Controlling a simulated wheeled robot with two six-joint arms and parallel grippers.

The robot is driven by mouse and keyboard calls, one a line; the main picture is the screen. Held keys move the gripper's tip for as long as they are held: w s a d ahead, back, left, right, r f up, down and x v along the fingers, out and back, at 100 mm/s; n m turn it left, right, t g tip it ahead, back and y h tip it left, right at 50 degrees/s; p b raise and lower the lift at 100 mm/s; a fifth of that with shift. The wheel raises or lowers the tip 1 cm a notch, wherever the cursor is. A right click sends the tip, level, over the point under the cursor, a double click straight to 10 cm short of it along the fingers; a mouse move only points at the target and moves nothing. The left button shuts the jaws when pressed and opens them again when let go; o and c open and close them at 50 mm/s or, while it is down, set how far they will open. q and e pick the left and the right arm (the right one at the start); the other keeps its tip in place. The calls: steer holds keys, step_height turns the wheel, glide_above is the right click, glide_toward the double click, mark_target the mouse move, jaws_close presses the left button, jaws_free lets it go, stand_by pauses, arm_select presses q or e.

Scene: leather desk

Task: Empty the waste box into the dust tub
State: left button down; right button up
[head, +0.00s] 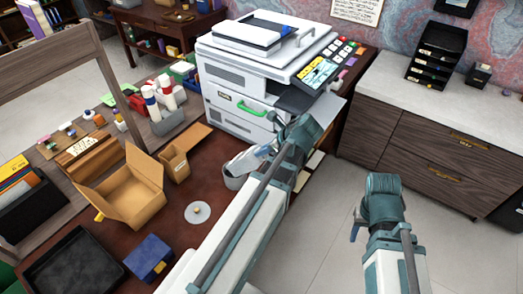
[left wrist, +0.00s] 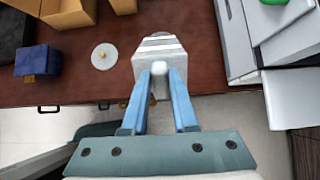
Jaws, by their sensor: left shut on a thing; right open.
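My left gripper (head: 266,152) is shut on a pale grey box, which I take to be the waste box (head: 243,161). In the left wrist view the box (left wrist: 160,58) shows stripes and sits between the blue fingertips (left wrist: 160,72). A grey round tub, which I take to be the dust tub (head: 234,182), stands on the brown desk directly below or beside the box; the box and gripper partly hide it. Whether they touch, and what is inside either, I cannot tell. My right gripper (head: 356,228) is open and empty over the floor, mostly hidden by its own wrist.
A white copier (head: 235,95) with a green handle stands behind. A pale disc with a knob (head: 197,212), a blue box (head: 150,258) and an open cardboard box (head: 135,195) are on the desk to the left. Bare desk surrounds the disc.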

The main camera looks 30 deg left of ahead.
arm_select(q)
steer(key=shift+s+d+f+y+b, duration=0.1)
steer(key=shift+d+f+y+b, duration=0.25)
steer(key=shift+d+b, duration=0.25)
steer(key=shift+d+f+y+b, duration=0.25)
steer(key=shift+d+y+b, duration=0.15)
steer(key=shift+b, duration=0.4)
stand_by(0.6)
steer(key=shift+s+d+f+y+b, duration=0.1)
steer(key=shift+d+f+y+b, duration=0.85)
steer(key=shift+b, duration=1.25)
steer(key=shift+d+r, duration=0.1)
steer(key=shift+d, duration=0.05)
steer(key=shift+s+d+f+t+y+b, duration=0.15)
steer(key=shift+d+f+y+b, duration=0.4)
steer(key=shift+b, duration=1.15)
steer(key=shift+w+d+f+t+y+b, duration=0.1)
steer(key=shift+d+f+y+b, duration=0.45)
steer(key=shift+b, duration=1.2)
steer(key=shift+s+d+f+t+y+b, duration=0.15)
steer(key=shift+d+f+y+b, duration=0.4)
steer(key=shift+b, duration=1.15)
